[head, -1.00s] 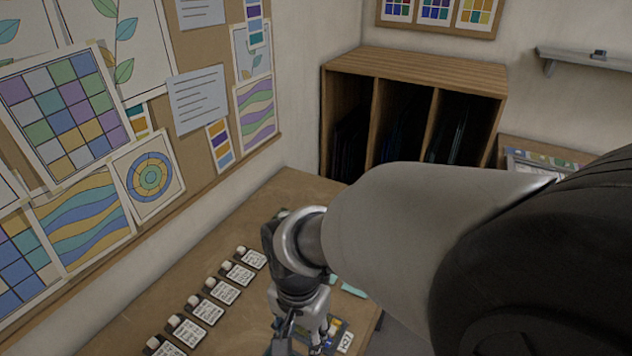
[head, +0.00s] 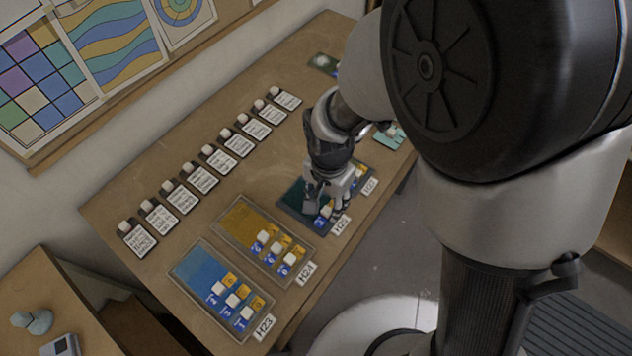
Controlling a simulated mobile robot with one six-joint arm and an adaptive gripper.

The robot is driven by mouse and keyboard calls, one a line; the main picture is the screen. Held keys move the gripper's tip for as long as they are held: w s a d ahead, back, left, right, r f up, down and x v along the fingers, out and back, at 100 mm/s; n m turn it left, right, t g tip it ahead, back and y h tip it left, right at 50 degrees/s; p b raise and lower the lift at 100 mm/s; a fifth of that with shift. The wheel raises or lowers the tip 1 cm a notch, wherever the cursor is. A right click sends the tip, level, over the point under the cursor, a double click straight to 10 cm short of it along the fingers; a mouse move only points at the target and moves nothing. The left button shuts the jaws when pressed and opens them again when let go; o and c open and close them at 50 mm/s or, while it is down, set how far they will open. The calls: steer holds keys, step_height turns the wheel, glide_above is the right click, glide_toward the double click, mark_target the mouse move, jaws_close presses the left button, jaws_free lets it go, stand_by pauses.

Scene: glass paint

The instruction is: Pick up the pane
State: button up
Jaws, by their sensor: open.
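Flat colored glass panes lie in shallow trays on the workbench. One is a blue pane (head: 203,270) at the front left, one an amber pane (head: 246,220) beside it, and one a dark teal pane (head: 296,196) farther right. My gripper (head: 325,208) points down over the dark teal pane's tray, with its fingers open. The gripper covers part of that tray. I cannot tell whether the fingertips touch anything there. Small yellow and blue tiles with white knobs (head: 232,299) sit at the near end of the blue and amber trays.
A row of white-labeled cards with knobs (head: 201,178) runs along the wall side of the wooden workbench (head: 115,200). White tags (head: 264,328) mark the trays. Another tray with a teal piece (head: 390,137) lies beyond my gripper. A side table (head: 45,290) stands at the lower left.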

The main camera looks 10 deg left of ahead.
mark_target(326, 210)
steer(key=f+b, duration=0.1)
steer(key=f, duration=0.3)
steer(key=shift+w+f, duration=0.1)
steer(key=shift+w, duration=0.1)
steer(key=shift+c, duration=0.2)
jaws_close()
